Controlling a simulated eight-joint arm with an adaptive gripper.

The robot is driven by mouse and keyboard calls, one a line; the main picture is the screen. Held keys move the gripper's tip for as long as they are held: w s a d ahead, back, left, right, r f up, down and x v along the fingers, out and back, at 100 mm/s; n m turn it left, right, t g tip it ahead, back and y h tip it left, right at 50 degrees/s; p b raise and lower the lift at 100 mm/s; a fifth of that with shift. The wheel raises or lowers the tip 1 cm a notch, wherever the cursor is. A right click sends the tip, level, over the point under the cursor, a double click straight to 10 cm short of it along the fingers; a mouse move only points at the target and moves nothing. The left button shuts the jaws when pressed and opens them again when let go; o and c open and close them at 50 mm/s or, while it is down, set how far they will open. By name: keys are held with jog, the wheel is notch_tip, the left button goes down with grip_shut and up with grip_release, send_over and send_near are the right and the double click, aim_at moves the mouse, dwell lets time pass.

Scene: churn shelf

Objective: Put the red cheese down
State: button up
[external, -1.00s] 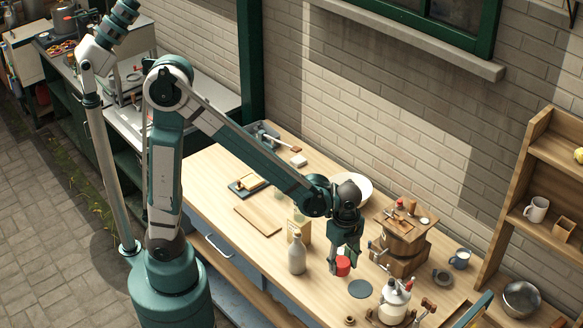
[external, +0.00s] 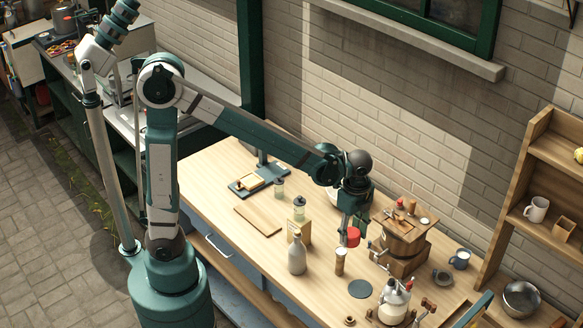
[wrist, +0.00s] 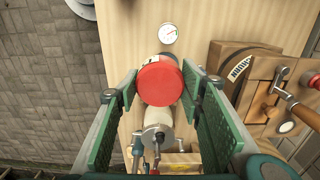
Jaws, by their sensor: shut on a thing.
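The red cheese (external: 352,237) is a short red round. My gripper (external: 351,229) is shut on it and holds it above the wooden table (external: 262,268). In the wrist view the red cheese (wrist: 160,84) sits between the two green finger pads, its flat red face towards the camera. In the external view the fingers cover part of it.
A shaker (external: 340,262) stands just below the cheese. A dark round mat (external: 360,289) lies to its right, in front of the wooden churn (external: 404,245). A pale bottle (external: 297,254) stands left, and a glass-bodied pot (external: 393,303) at the front right.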

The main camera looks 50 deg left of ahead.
jog(key=w+a+n, duration=0.6)
jog(key=w+a, duration=2.2)
jog(key=a, duration=0.2)
jog(key=w+a+n, duration=0.2)
jog(key=w+a, duration=0.2)
jog(key=a, duration=0.8)
jog(key=w+a+n, duration=0.1)
jog(key=w+a, duration=0.2)
jog(key=a, duration=0.8)
notch_tip(320, 180, down, 12)
jog(key=shift+r+p, duration=0.25)
jog(key=shift+p, duration=0.1)
jog(key=shift+f, duration=3.15)
jog(key=shift+f, duration=1.85)
